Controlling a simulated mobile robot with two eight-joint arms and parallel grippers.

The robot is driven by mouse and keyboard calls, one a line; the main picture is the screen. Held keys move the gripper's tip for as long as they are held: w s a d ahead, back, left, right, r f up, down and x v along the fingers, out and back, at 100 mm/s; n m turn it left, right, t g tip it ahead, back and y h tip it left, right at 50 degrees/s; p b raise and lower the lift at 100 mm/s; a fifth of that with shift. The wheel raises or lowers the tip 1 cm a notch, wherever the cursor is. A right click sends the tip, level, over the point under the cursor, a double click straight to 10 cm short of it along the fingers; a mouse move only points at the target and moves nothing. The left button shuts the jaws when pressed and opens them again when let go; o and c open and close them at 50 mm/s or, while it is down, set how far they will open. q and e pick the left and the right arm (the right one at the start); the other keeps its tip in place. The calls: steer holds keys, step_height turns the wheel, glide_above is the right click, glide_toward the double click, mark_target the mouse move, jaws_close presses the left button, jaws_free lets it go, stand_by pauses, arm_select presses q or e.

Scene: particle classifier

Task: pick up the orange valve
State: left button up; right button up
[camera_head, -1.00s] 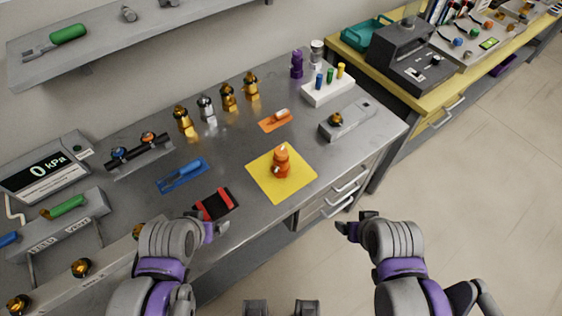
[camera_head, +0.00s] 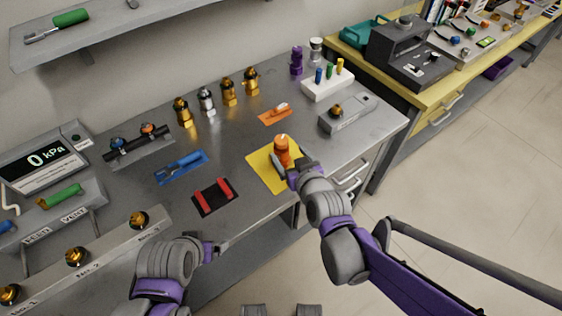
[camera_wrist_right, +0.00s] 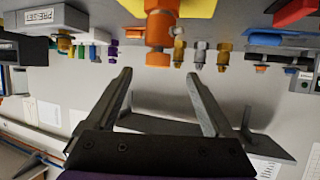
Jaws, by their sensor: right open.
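The orange valve (camera_head: 281,146) stands upright on the yellow mat (camera_head: 262,168) on the grey bench. My right gripper (camera_head: 288,165) is open at the near side of the valve and hides its lower part in the head view. In the right wrist view the valve (camera_wrist_right: 160,30) shows at the top centre, lined up with the gap between the two open fingers (camera_wrist_right: 158,78). It appears just beyond the fingertips there; contact cannot be told. My left gripper (camera_head: 216,248) is at the bench's front edge, away from the valve, and its fingers are unclear.
A black and red holder (camera_head: 215,196) and a blue tool on a blue mat (camera_head: 181,168) lie left of the valve. Brass and silver fittings (camera_head: 206,101) stand behind. A grey box with a brass knob (camera_head: 347,114) is at the right.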

mark_target(283, 145)
steer(key=x, duration=0.6)
steer(key=shift+r, duration=0.15)
steer(key=shift+x, duration=2.55)
steer(key=shift+w+d+r, duration=0.15)
steer(key=shift+r, duration=0.05)
steer(key=shift+c, duration=0.4)
jaws_close()
